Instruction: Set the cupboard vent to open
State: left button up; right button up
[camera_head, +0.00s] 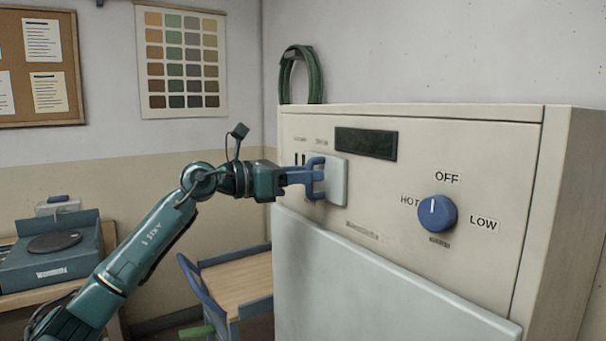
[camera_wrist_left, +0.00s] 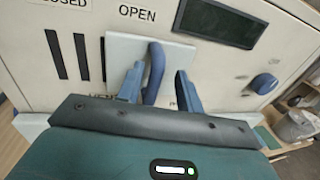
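The cupboard vent is a pale sliding plate (camera_head: 338,181) with a blue loop handle (camera_head: 320,190) on the cream cupboard front. In the left wrist view the plate (camera_wrist_left: 118,52) sits below the word OPEN, and dark vent slots (camera_wrist_left: 68,56) show uncovered to its left, below the partly cut-off word CLOSED. My left gripper (camera_head: 306,177) is at the handle. In the left wrist view its two fingers (camera_wrist_left: 158,88) stand apart, one on each side of the handle (camera_wrist_left: 154,72), with a clear gap on the right side. My right gripper is not in view.
A blue knob (camera_head: 437,213) marked OFF, HOT and LOW is at the right of the panel. A dark display (camera_head: 366,143) is above the plate. A wooden table (camera_head: 237,280) with blue edges is below my arm.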

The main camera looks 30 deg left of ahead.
pick_arm(q)
jog(key=shift+a, duration=0.15)
